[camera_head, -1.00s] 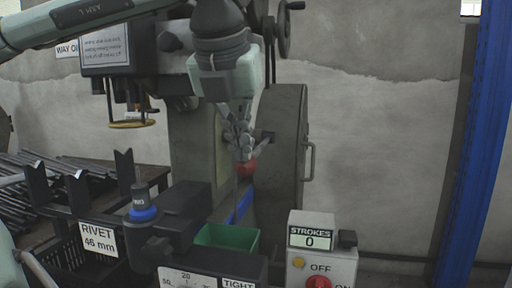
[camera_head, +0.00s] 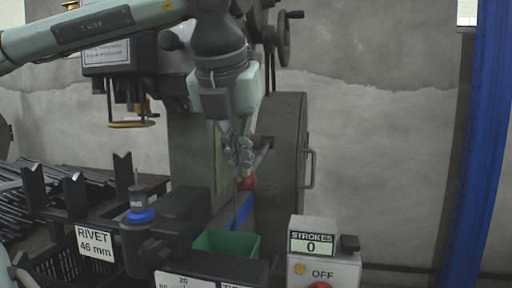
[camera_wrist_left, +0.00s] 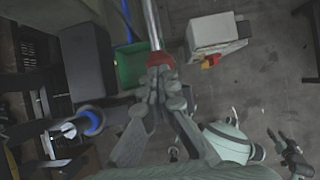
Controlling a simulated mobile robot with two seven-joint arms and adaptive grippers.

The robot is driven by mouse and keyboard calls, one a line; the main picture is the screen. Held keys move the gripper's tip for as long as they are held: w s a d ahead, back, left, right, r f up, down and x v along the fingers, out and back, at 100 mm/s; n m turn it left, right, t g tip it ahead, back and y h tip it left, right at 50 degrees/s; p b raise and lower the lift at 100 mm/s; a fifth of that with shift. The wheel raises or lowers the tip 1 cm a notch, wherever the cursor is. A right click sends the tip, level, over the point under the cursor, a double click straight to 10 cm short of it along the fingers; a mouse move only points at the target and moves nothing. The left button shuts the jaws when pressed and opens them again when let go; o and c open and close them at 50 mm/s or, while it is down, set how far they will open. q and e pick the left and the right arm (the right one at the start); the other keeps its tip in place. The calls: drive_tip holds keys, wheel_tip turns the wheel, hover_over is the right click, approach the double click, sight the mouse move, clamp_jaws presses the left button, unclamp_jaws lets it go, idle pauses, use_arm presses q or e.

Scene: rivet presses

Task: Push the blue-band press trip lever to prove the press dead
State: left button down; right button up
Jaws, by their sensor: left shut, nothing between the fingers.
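The trip lever's red knob (camera_head: 246,183) hangs below its hub beside the press's large grey wheel (camera_head: 282,160). A blue band (camera_head: 241,213) shows low on the press behind the green bin. My left gripper (camera_head: 244,174) is shut and empty, with its fingertips at the top of the red knob; whether they touch is hard to tell. In the left wrist view the shut fingertips (camera_wrist_left: 160,80) lie against or just beside the red knob (camera_wrist_left: 160,59), and the lever's pale rod (camera_wrist_left: 151,25) runs away from it. My right gripper seems to show small at the lower right (camera_wrist_left: 287,145).
The stroke counter (camera_head: 313,243) reads 0, above a control box with a red switch. A green bin (camera_head: 222,243) sits below the lever. A blue-ringed post (camera_head: 140,215) and rod rack stand left; a blue upright (camera_head: 480,150) stands right.

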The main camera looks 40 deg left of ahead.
drive_tip(key=shift+f, duration=0.1)
drive_tip(key=shift+f+b, duration=0.8)
drive_tip(key=shift+b, duration=0.1)
drive_tip(key=shift+f, duration=0.1)
drive_tip(key=shift+f+b, duration=0.6)
drive_tip(key=shift+b, duration=0.1)
